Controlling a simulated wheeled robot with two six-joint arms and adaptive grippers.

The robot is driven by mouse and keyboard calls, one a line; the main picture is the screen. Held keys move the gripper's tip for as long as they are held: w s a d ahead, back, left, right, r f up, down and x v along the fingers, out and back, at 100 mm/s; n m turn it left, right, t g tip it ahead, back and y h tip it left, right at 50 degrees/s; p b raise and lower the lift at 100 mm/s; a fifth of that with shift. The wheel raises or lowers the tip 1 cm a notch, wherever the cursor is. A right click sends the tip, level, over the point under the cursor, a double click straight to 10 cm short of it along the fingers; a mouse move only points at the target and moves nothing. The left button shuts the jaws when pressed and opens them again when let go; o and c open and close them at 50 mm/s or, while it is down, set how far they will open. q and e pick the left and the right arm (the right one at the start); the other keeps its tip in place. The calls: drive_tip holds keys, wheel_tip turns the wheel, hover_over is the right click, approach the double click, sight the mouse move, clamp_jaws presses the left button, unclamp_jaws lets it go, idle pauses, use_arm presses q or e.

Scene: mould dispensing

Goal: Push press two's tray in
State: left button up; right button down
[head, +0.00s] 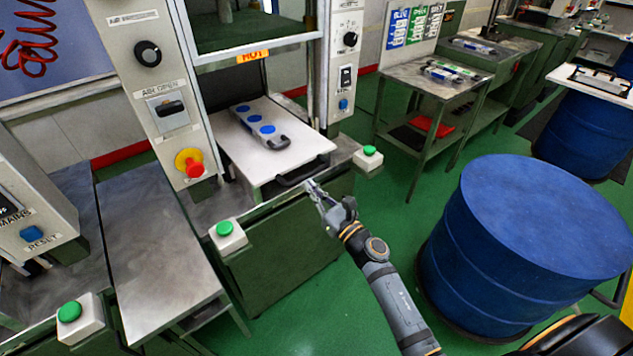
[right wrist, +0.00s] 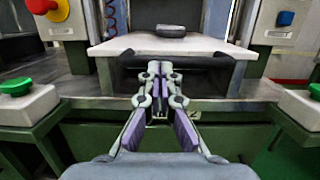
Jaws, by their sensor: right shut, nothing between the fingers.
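The press's white tray (head: 262,160) sticks out of the front of the press. Its black bar handle (head: 303,171) is on the front edge, and a mould with blue round spots (head: 259,124) lies on top. My right gripper (head: 313,188) is shut and empty, just in front of the handle. In the right wrist view, the fingertips (right wrist: 160,68) overlap the middle of the handle (right wrist: 200,62), with the tray (right wrist: 225,45) behind. I cannot tell whether they touch it. My left gripper is not in view.
Green-button boxes (head: 228,236) and (head: 368,158) flank the tray on the press bench. A red emergency button (head: 193,167) is on the left post. A raised guard (head: 255,50) hangs above. A blue drum (head: 530,230) stands to the right, with green floor between.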

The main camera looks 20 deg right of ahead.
sight(291, 166)
drive_tip(key=x, duration=0.3)
drive_tip(key=f+b+x, duration=0.1)
drive_tip(key=x, duration=0.5)
drive_tip(key=shift+w+f, duration=0.1)
drive_tip(key=shift+f, duration=0.25)
drive_tip(key=shift+w+a+r, duration=0.1)
drive_tip(key=shift+w+r, duration=0.05)
drive_tip(key=shift+w, duration=0.1)
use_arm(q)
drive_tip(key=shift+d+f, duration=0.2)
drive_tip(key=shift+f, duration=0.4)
use_arm(e)
drive_tip(key=shift+r, duration=0.2)
use_arm(q)
drive_tip(key=shift+b, duration=0.3)
